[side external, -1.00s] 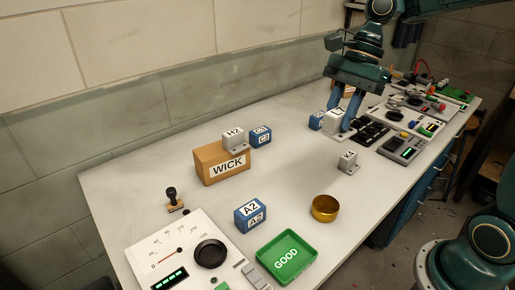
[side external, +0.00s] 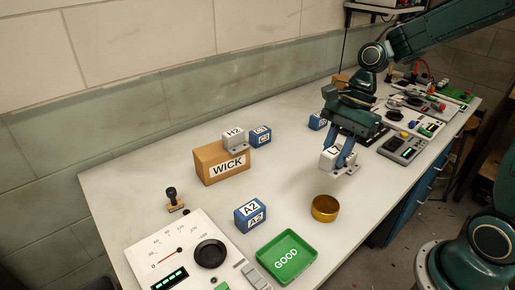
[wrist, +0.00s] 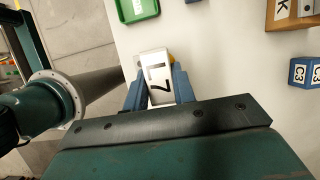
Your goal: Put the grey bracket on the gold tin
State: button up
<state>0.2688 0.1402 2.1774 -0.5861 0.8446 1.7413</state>
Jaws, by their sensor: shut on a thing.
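My gripper (side external: 343,160) is shut on a light grey bracket (side external: 331,158) with a black mark that looks like L7. In the wrist view the bracket (wrist: 154,75) sits between the two blue fingers. The gold tin (side external: 325,208) is a round open tin on the bench, in front of and below my gripper in the side view. The bracket is apart from the tin. In the wrist view only a sliver of gold (wrist: 172,58) shows behind the bracket.
A green GOOD tray (side external: 287,257) and a blue A2 block (side external: 250,214) stand near the tin. A brown WICK box (side external: 222,165) bears a grey H2 bracket (side external: 234,140), beside a blue block (side external: 261,136). Instrument panels (side external: 405,146) line the right edge.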

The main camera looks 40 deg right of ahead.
notch_tip(320, 180, down, 7)
jog(key=shift+f, duration=0.1)
jog(key=shift+f, duration=0.1)
jog(key=shift+f, duration=1.8)
jog(key=shift+f, duration=0.15)
jog(key=o, duration=1)
jog(key=v, duration=1.2)
